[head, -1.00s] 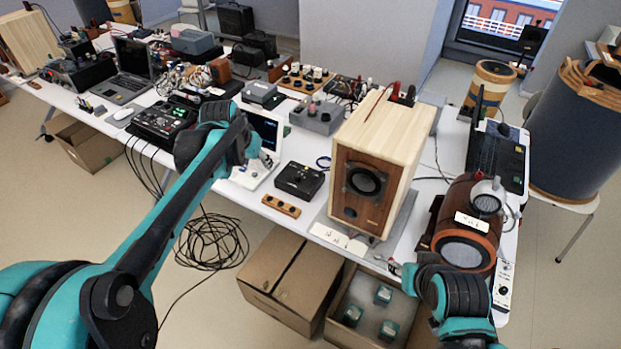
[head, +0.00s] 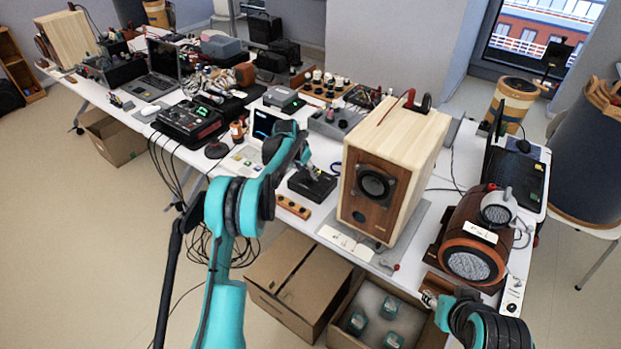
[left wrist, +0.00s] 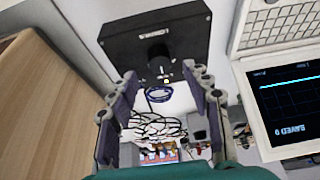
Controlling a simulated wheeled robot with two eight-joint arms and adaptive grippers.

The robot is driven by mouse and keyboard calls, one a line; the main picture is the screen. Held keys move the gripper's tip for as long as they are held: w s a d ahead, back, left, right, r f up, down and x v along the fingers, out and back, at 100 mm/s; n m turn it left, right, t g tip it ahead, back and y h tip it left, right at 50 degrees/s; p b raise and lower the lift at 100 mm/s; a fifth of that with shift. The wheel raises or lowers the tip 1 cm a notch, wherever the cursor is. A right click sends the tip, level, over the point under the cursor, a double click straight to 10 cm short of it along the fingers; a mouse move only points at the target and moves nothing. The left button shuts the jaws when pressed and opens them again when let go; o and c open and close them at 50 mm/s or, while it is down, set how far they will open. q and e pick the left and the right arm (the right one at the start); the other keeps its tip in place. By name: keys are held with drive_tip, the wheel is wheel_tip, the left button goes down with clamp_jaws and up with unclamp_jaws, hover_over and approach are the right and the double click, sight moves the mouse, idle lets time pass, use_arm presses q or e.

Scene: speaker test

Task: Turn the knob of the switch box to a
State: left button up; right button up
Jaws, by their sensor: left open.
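The switch box (head: 308,188) is a small black box on the table, left of the wooden speaker. My left gripper (head: 308,160) is just above it and partly hides it. In the left wrist view the box's black face (left wrist: 128,48) lies ahead of my open left gripper (left wrist: 160,75), whose fingers stand apart. The round black knob (left wrist: 157,54) shows beyond the fingertips, roughly between them, with nothing gripped. The lettering around it is too small to read. My right gripper (head: 430,298) is low at the table's front edge, too small to judge.
A large wooden speaker (head: 408,150) stands right of the box. A white monitor (head: 262,126) stands to its left, and a wooden strip with knobs (head: 293,207) lies in front. A brown round speaker (head: 474,246) stands at the right end. Cardboard boxes (head: 290,283) sit below the table edge.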

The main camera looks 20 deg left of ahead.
sight(310, 177)
use_arm(q)
drive_tip(key=b+x, duration=0.1)
drive_tip(key=x, duration=0.3)
drive_tip(key=shift+f, duration=0.25)
drive_tip(key=shift+w, duration=0.1)
clamp_jaws()
drive_tip(key=n+y, duration=0.1)
drive_tip(key=n, duration=0.3)
drive_tip(key=shift+d+y, duration=0.2)
drive_tip(key=shift+y, duration=0.2)
drive_tip(key=shift+d+n+y+p, duration=0.1)
drive_tip(key=shift+n+y+p, duration=0.6)
drive_tip(key=shift+n, duration=1.7)
